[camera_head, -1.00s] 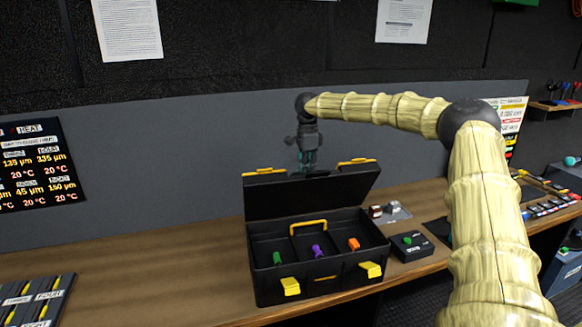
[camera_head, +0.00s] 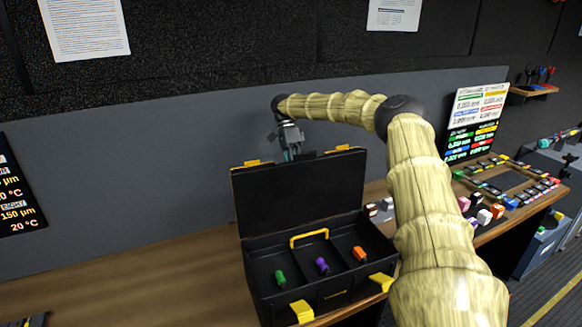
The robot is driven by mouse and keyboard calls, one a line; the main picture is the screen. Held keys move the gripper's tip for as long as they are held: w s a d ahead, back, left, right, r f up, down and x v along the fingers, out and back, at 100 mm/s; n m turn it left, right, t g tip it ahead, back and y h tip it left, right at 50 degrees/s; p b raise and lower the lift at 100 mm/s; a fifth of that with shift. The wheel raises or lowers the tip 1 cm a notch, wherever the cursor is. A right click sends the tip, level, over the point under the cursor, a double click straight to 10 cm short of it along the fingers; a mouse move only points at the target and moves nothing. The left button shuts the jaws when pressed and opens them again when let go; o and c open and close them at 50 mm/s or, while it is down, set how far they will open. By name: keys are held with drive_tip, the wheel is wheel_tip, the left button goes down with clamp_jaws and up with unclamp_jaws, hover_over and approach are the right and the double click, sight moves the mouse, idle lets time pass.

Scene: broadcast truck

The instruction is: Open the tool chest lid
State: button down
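The black tool chest (camera_head: 350,287) stands on the wooden bench with its lid (camera_head: 302,194) raised, leaning back near upright. Yellow latches show on the lid's top edge and on the chest's front. My gripper (camera_head: 291,154) is just behind the lid's top edge, between the two upper latches. Its fingertips are partly hidden by the lid, so I cannot tell its opening or whether it touches the lid.
A grey wall (camera_head: 180,150) stands close behind the chest. Small blocks (camera_head: 378,207) lie right of the lid, partly behind my arm. More coloured blocks and a panel (camera_head: 510,185) are farther right. The bench (camera_head: 130,275) left of the chest is mostly clear.

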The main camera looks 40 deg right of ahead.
drive_tip(key=shift+s+f, duration=0.1)
drive_tip(key=shift+f, duration=0.25)
drive_tip(key=c, duration=1.4)
unclamp_jaws()
drive_tip(key=shift+d, duration=0.15)
drive_tip(key=shift+r, duration=0.15)
drive_tip(key=v, duration=0.7)
drive_tip(key=shift+w+d, duration=0.2)
drive_tip(key=shift+w, duration=0.15)
